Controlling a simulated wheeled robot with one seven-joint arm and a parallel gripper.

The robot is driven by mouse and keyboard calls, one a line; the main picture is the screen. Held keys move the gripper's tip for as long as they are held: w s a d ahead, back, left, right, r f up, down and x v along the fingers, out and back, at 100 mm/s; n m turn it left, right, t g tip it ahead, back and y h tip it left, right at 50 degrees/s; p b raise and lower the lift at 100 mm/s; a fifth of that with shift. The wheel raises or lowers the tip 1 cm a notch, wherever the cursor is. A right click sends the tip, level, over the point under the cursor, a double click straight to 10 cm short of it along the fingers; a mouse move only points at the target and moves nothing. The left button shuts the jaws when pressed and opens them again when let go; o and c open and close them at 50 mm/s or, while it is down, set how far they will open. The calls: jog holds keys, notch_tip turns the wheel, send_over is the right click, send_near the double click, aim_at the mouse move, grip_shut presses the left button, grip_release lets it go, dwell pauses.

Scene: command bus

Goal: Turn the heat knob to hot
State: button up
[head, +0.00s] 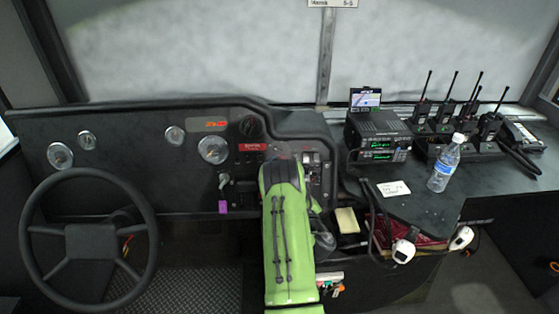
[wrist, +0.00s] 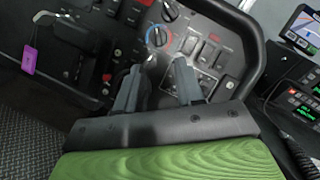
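The heat knob (wrist: 157,37) is a dark round knob with a blue and red ring around it, on the black dashboard panel in the wrist view. My gripper (wrist: 158,66) is open, its two grey fingers apart and pointing at the panel just below the knob in the picture. I see nothing clearly held between the fingers, and the knob lies beyond the fingertips. Whether the fingers touch the panel I cannot tell. In the head view my green arm covers the gripper and the heat knob cannot be made out.
Another dark knob (wrist: 169,10) and several rocker switches (wrist: 207,52) surround the heat knob. The steering wheel (head: 90,240) is at the left. A water bottle (head: 444,163), radios (head: 378,137) and handsets stand on the right counter. A purple tag (head: 223,207) hangs below the dash.

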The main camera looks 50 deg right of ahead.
jog(key=p+x, duration=0.3)
jog(key=x, duration=0.9)
jog(key=shift+w+a+f, duration=0.1)
jog(key=shift+f, duration=0.05)
grip_shut()
